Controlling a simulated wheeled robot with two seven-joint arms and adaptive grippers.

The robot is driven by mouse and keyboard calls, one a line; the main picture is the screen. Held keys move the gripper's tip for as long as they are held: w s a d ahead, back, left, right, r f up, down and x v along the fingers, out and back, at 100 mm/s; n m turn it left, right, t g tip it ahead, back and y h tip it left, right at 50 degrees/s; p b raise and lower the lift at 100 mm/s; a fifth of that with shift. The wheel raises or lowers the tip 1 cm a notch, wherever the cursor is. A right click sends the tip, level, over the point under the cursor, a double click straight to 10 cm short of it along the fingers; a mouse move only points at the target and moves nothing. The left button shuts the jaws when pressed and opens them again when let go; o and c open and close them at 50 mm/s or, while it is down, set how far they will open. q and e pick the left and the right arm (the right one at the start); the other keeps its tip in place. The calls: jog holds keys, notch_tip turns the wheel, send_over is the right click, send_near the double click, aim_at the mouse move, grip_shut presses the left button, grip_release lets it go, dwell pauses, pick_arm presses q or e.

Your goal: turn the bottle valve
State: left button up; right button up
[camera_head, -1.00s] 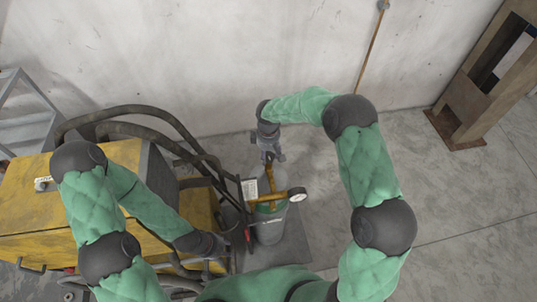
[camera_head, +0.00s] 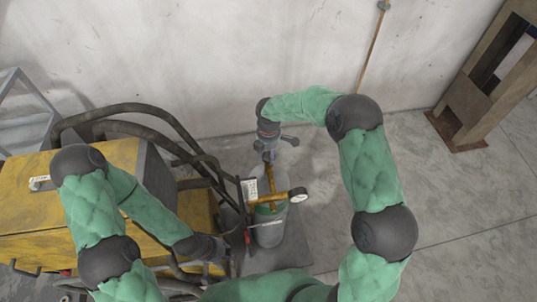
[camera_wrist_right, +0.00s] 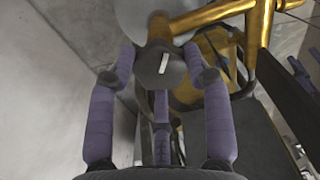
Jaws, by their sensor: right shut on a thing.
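The grey gas bottle (camera_head: 269,233) stands upright on the floor in the head view, with brass fittings (camera_head: 270,183) on top and a round gauge (camera_head: 299,195) to the right. The bottle valve is a dark round knob (camera_wrist_right: 161,66) with a white mark, at the upper middle of the right wrist view. My right gripper (camera_head: 269,157) is above the brass fittings. In the wrist view its purple fingers (camera_wrist_right: 160,62) are shut on the knob from both sides. My left gripper (camera_head: 218,252) is low, left of the bottle; its fingers are too unclear to read.
A yellow machine (camera_head: 75,205) with thick black hoses (camera_head: 150,110) stands on the left, close to the bottle. A rusty metal frame (camera_head: 480,90) stands at the right by the wall. The floor (camera_head: 450,215) right of my right arm is clear.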

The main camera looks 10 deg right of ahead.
aim_at(268, 155)
jog(key=n, duration=0.5)
jog(key=shift+s+f+n, duration=0.1)
jog(key=shift+n, duration=0.2)
jog(key=n+p, duration=0.1)
jog(key=n, duration=0.5)
dwell(0.4)
jog(key=o, duration=1.1)
jog(key=shift+o, duration=0.2)
notch_tip(268, 155, up, 12)
